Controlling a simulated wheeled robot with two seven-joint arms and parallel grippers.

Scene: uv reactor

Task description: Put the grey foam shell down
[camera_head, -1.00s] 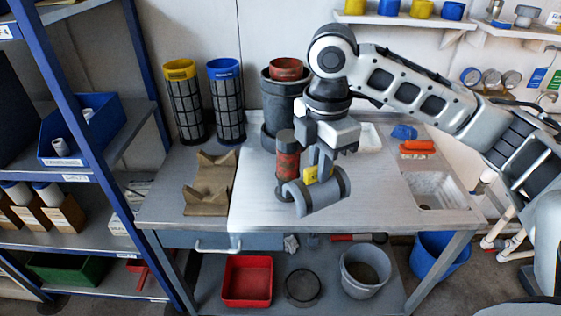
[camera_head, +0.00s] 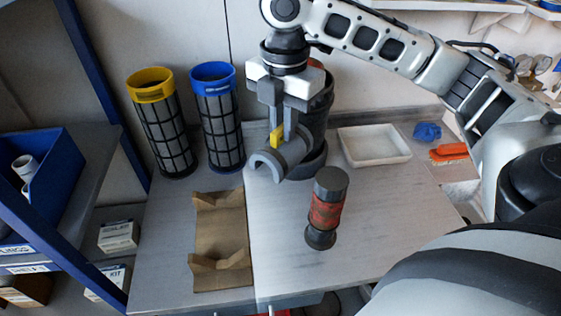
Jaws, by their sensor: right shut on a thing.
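The grey foam shell (camera_head: 268,163) is a curved half-tube. The shell hangs open side down in front of the dark cylinder (camera_head: 313,125) at the back of the bench. I cannot tell whether it touches the bench. My left gripper is not in view.
A red and black cylinder (camera_head: 327,207) stands on the bench (camera_head: 385,218) in front of the gripper. A brown cradle (camera_head: 220,238) lies to the left. Yellow-topped (camera_head: 165,125) and blue-topped (camera_head: 217,119) mesh filters stand behind it. A white tray (camera_head: 374,146) is at right.

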